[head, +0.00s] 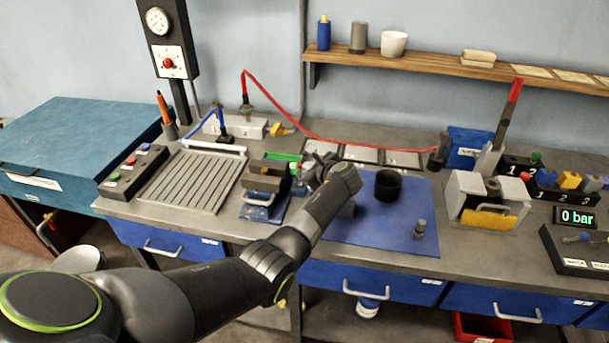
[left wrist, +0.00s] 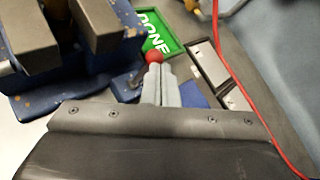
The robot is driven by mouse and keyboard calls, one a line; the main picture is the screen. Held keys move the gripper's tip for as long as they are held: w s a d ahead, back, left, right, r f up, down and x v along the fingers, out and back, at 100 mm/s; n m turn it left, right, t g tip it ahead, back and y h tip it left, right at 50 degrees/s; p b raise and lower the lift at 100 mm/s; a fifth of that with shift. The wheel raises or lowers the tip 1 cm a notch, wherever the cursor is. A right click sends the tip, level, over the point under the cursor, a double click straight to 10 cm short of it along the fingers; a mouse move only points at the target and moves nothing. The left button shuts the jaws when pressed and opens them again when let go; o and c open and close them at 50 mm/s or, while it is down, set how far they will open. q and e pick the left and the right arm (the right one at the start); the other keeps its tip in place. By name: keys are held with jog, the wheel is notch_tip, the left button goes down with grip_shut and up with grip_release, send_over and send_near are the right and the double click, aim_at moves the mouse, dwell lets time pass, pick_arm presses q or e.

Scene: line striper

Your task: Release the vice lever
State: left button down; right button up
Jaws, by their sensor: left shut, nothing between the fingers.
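The blue vice with grey-brown jaws (head: 265,178) stands on the bench left of the blue mat; it also fills the upper left of the left wrist view (left wrist: 35,35). In that view a lever with a red ball knob (left wrist: 154,56) shows at the vice's right side. My left gripper (head: 320,165) is just right of the vice. In the left wrist view its fingertips (left wrist: 156,72) are shut, empty and right at the red knob; I cannot tell whether they touch it. In the head view the knob is not clear. My right gripper is out of view.
A green tray marked DONE (left wrist: 160,35) lies behind the vice. A black cup (head: 388,186) and a small grey part (head: 420,229) stand on the blue mat (head: 385,232). A red hose (head: 340,143) crosses behind. A grey ribbed plate (head: 193,182) lies to the left.

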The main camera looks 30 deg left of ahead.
pick_arm(q)
jog(key=shift+w+a+r+m+g+h+p, duration=0.1)
jog(key=shift+w+r+m+g+h+p, duration=0.2)
jog(key=shift+w+r+g+p, duration=0.55)
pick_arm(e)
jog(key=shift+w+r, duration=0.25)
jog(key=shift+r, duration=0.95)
pick_arm(q)
jog(key=shift+s+f+t, duration=0.1)
jog(key=shift+s+t, duration=0.15)
